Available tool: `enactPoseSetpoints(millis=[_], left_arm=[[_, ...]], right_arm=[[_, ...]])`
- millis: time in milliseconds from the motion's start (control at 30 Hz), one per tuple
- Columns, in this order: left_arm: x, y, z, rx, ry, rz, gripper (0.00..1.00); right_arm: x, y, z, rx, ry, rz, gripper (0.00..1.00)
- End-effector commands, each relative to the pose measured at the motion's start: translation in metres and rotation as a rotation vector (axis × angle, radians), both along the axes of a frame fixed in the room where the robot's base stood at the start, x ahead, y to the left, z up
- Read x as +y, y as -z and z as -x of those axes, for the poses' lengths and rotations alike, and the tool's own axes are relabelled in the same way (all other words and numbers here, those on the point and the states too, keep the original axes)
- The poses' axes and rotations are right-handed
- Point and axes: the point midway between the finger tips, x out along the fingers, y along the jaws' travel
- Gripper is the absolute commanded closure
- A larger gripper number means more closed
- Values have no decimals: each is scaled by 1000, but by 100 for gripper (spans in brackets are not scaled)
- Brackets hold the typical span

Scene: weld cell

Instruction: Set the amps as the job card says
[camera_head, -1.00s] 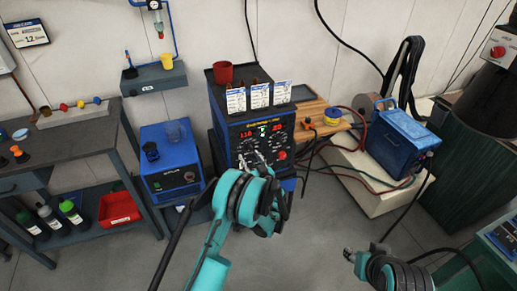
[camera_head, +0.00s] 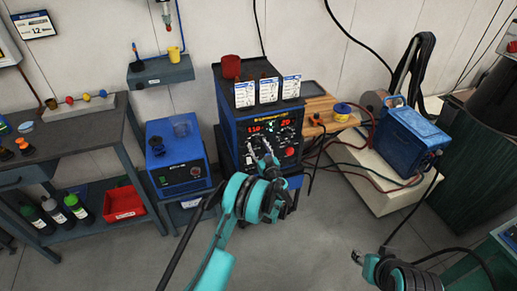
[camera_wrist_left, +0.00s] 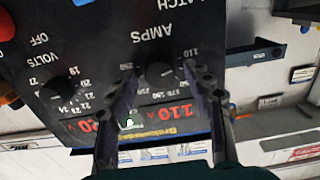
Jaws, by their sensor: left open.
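The blue and black welder (camera_head: 232,158) stands mid-view with a front panel of red readouts and knobs. In the left wrist view the panel is upside down. Its amps knob (camera_wrist_left: 160,74) is black, under the word AMPS, and the red amps readout (camera_wrist_left: 174,112) shows 110. My left gripper (camera_head: 263,151) is at the panel; in the wrist view its open fingers (camera_wrist_left: 165,82) lie on either side of the amps knob, contact unclear. Several white cards, one of them here (camera_head: 268,90), stand on the welder; their print is too small to read. My right gripper (camera_head: 363,261) is low at right, its jaws unclear.
The volts knob (camera_wrist_left: 57,90) sits beside the amps knob. A red cup (camera_head: 231,67) stands on the welder. A smaller blue unit (camera_head: 178,160) is at left, a blue case (camera_head: 408,139) at right. Dark cables hang by the welder's right side.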

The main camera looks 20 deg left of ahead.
Motion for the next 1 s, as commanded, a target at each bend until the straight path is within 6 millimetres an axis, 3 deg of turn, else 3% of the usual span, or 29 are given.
enactPoseSetpoints(millis=[167, 333, 367, 667, 1000], left_arm=[[0, 0, 0, 0, 0, 0, 52], [0, 0, 0, 0, 0, 0, 97], [0, 0, 0, 0, 0, 0, 98], [0, 0, 0, 12, 0, -17, 98], [-1, 0, 0, 117, 0, -173, 98]], right_arm=[[0, 0, 0, 0, 0, 0, 60], [0, 0, 0, 0, 0, 0, 60], [0, 0, 0, 0, 0, 0, 60], [0, 0, 0, 0, 0, 0, 60], [0, 0, 0, 0, 0, 0, 60]])
